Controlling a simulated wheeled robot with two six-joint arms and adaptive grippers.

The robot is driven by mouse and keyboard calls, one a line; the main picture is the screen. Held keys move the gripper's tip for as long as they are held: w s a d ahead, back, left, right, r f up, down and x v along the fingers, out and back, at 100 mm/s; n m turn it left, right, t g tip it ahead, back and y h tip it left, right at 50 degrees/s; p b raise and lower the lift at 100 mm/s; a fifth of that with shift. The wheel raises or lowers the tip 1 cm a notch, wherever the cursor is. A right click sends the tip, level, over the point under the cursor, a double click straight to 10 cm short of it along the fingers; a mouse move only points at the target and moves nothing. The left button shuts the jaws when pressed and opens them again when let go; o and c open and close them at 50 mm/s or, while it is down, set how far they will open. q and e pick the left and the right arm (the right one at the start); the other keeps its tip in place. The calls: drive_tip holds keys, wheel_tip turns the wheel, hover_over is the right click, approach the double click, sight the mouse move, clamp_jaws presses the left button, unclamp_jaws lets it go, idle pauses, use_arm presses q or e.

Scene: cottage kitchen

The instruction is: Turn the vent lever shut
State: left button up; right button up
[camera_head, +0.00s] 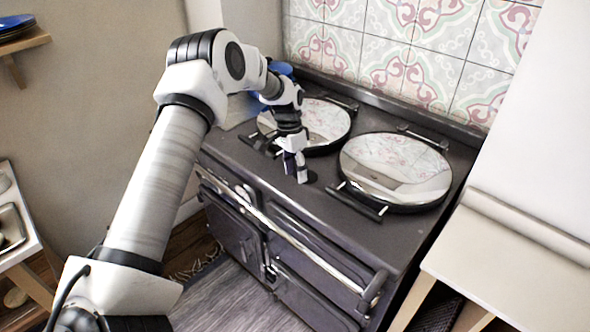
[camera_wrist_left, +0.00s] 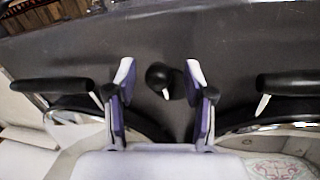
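The vent lever (camera_wrist_left: 160,77) is a small dark round knob with a short white piece, on the dark top of the range cooker between the two lids. In the left wrist view it sits between the fingers of my left gripper (camera_wrist_left: 161,82). The fingers are apart, with gaps showing on both sides of the knob. In the head view my left gripper (camera_head: 297,172) points down at the cooker top, and it mostly hides the lever; a dark round edge shows beside the fingertips. My right gripper is in neither view.
Two shiny round lids, the right lid (camera_head: 395,168) and the left lid (camera_head: 318,123), flank the gripper, with bar handles towards the front. A front rail (camera_head: 290,240) runs along the cooker. A pale counter (camera_head: 500,270) stands on the right.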

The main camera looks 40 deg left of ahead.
use_arm(q)
wheel_tip(320, 180, up, 12)
drive_tip(key=a, duration=0.2)
drive_tip(key=shift+w+a+f, duration=0.15)
drive_tip(key=shift+w, duration=0.3)
